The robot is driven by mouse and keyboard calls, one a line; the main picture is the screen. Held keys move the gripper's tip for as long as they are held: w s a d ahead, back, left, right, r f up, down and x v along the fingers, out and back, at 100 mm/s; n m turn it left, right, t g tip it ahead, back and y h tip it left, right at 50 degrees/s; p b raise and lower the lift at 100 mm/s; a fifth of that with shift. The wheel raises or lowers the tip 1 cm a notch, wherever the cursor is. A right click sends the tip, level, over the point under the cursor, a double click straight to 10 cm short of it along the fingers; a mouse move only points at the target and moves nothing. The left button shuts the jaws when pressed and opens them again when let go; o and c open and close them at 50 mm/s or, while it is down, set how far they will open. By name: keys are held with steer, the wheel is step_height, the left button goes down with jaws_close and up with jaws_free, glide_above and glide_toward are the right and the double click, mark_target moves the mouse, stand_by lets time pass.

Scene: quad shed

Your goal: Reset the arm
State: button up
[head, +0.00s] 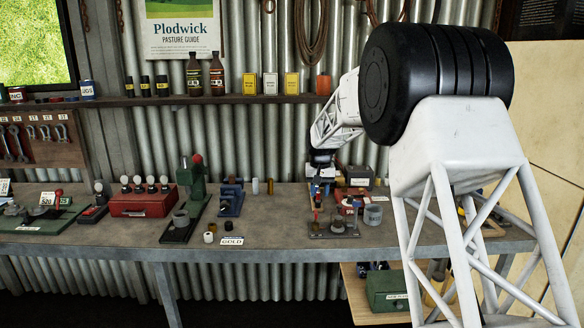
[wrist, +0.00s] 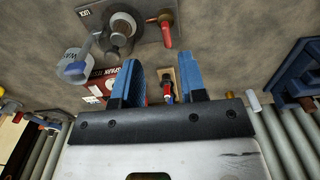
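My arm reaches in from the right of the head view, over the workbench (head: 110,237). My gripper (head: 318,190) points down above the back right part of the bench, small and partly lost among the things there. In the wrist view, the two blue fingers of my gripper (wrist: 161,70) stand apart with a clear gap. A small dark and red thing on a pale wooden block (wrist: 183,88) shows through the gap. I see no contact between it and the fingers.
A grey metal fixture (wrist: 122,35) with a red-handled lever (wrist: 166,30) lies ahead of the fingers. A pale cup (wrist: 73,63) and a red box (wrist: 97,88) are left of them. A blue tool (wrist: 300,80) stands right. A green press (head: 193,185) stands mid-bench.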

steer(key=s+d+r, duration=0.2)
steer(key=s+r, duration=0.2)
steer(key=s, duration=0.6)
steer(key=s+d+r+t, duration=0.1)
steer(key=s+r, duration=0.3)
steer(key=s, duration=0.5)
steer(key=s+d+r, duration=0.2)
steer(key=s+r, duration=0.2)
steer(key=s, duration=0.6)
steer(key=s+d+f, duration=0.1)
steer(key=s+f, duration=0.2)
steer(key=s, duration=1.3)
steer(key=s+d+f+t, duration=0.1)
steer(key=s+f, duration=0.2)
steer(key=s, duration=1.3)
steer(key=shift+s+d+f, duration=0.15)
steer(key=shift+s+f, duration=0.1)
steer(key=shift+f, duration=0.15)
steer(key=shift+w+r, duration=0.1)
steer(key=shift+w, duration=0.05)
